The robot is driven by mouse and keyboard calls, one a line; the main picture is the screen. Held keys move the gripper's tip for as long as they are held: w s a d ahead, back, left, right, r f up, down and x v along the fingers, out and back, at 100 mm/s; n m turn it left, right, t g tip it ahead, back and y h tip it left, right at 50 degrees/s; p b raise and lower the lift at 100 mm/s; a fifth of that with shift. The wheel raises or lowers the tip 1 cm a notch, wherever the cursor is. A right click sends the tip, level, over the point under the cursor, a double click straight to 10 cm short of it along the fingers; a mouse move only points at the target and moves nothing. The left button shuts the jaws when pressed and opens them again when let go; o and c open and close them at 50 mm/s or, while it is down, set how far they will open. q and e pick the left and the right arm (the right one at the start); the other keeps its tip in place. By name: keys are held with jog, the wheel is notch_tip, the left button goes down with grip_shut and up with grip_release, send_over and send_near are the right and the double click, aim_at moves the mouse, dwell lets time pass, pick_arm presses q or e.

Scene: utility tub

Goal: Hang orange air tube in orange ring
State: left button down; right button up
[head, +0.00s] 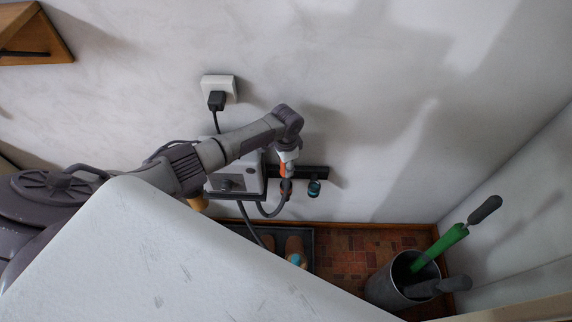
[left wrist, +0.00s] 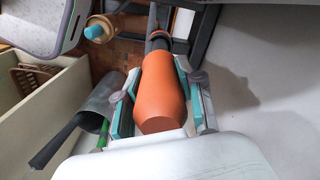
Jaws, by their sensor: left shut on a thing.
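The orange air tube's bottle-shaped end (left wrist: 160,88) lies between the teal-padded fingers of my left gripper (left wrist: 158,80), which is shut on it. In the head view, my left gripper (head: 287,160) is at the dark wall rail, and a bit of the orange tube end (head: 283,170) shows below it. A grey hose (head: 270,211) loops down from there. At the rail, a small brownish-orange ring-like part (head: 287,187) sits right under the tube end. I cannot tell whether the tube is inside it. My right gripper is in neither view.
A teal ring (head: 314,187) hangs on the rail (head: 312,172) to the right. A grey-white box (head: 243,175) is on the wall, with a plugged socket (head: 219,89) above. A bucket (head: 388,284) with green- and grey-handled tools stands lower right. A white surface (head: 165,260) fills the foreground.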

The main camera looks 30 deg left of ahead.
pick_arm(q)
jog(key=shift+f+b, duration=0.8)
jog(key=shift+f, duration=0.3)
jog(key=shift+r, duration=0.1)
jog(key=shift+r+p, duration=0.45)
jog(key=shift+p, duration=0.2)
jog(key=shift+r+p, duration=6.55)
jog(key=shift+r, duration=0.15)
jog(key=shift+r, duration=0.1)
jog(key=shift+r+p, duration=0.25)
jog(key=shift+p, duration=0.15)
jog(key=shift+p, duration=0.3)
jog(key=shift+f, duration=0.2)
